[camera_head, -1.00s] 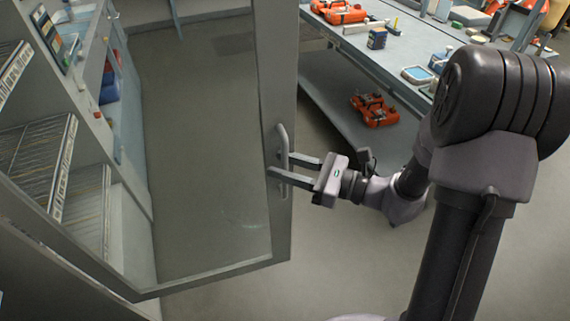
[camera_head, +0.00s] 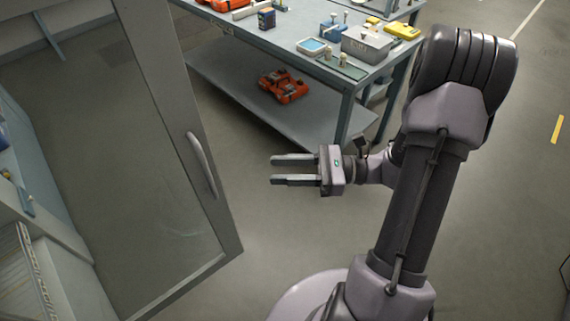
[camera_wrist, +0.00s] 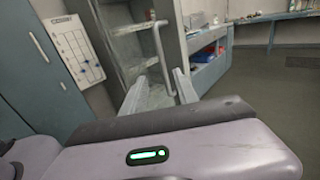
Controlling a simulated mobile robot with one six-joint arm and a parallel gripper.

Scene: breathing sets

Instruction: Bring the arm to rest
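My gripper (camera_head: 274,170) is open and empty, with its two fingers spread apart and pointing left in the head view. It is held in free air over the floor. The glass door (camera_head: 130,150) of the cabinet stands open to its left, and the door handle (camera_head: 201,164) is clear of the fingertips by a gap. In the wrist view the handle (camera_wrist: 162,58) shows beyond my two fingers (camera_wrist: 166,88). My arm is bent, with its upper links rising at the right of the head view.
A workbench (camera_head: 270,48) with a lower shelf stands behind my gripper. An orange case (camera_head: 284,86) lies on that shelf. Bins and small items are on the bench top. Bare floor (camera_head: 250,240) lies below the gripper and to the right. A marked sheet (camera_wrist: 78,55) hangs in the wrist view.

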